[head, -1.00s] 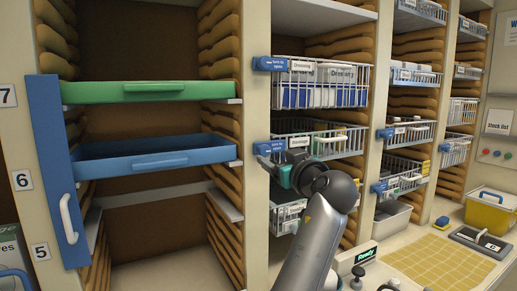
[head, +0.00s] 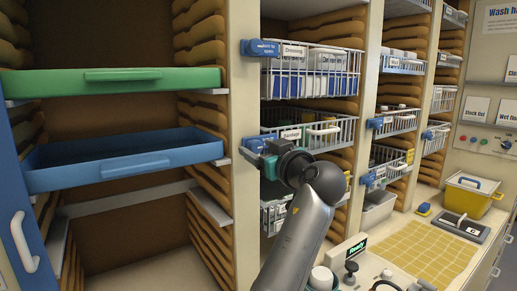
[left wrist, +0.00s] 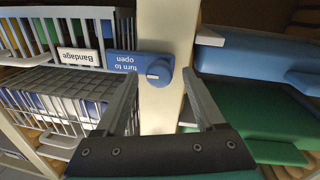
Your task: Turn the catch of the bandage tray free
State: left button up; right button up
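The bandage tray (head: 318,134) is a wire basket with a "Bandage" label, in the middle row of the shelving in the head view. Its blue catch (head: 259,142) sits at the tray's left front corner, by the upright post. In the left wrist view the catch (left wrist: 158,72) reads "turn to open" upside down and its round end lies over the post. My left gripper (head: 258,158) is just in front of the catch. In the left wrist view its two fingers (left wrist: 158,88) are wide apart, with the catch's round end between them and nothing gripped. My right gripper is out of view.
The dressing tray (head: 312,75) with its own blue catch is above. A green tray (head: 120,80) and a blue tray (head: 125,158) jut out at left. The counter at right holds a yellow mat (head: 420,252) and a yellow bin (head: 470,196).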

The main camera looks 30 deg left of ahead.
pick_arm(q)
grip_shut()
dwell(0.3)
dwell(1.0)
